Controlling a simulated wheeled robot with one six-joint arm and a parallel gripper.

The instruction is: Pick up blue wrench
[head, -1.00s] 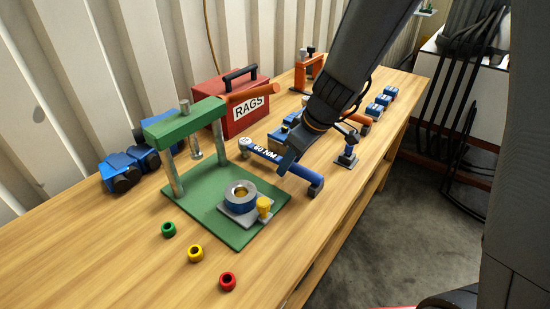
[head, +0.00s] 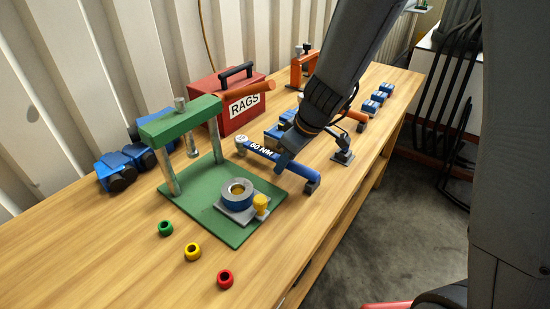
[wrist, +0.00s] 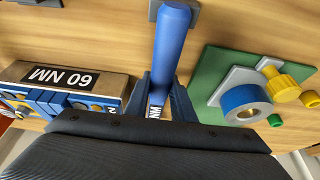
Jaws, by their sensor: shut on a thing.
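The blue wrench (head: 304,170), marked 60 NM, lies to the right of the green press, with its round head toward the press and its handle toward the front edge of the bench. My gripper (head: 284,160) reaches down from above and is shut on the middle of its shaft. In the wrist view my gripper (wrist: 165,98) has a finger on each side of the wrench (wrist: 173,40), hiding part of the label. The far end of the handle is at a grey block (wrist: 188,14). I see no clear gap under the wrench.
The green press (head: 180,121) stands close on the left, with a blue ring (head: 238,193) and yellow knob (head: 261,203) on its base. A red RAGS box (head: 230,105) is behind. A box labelled 60 NM (wrist: 60,77) is close beside my gripper. Green, yellow and red rings lie in front.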

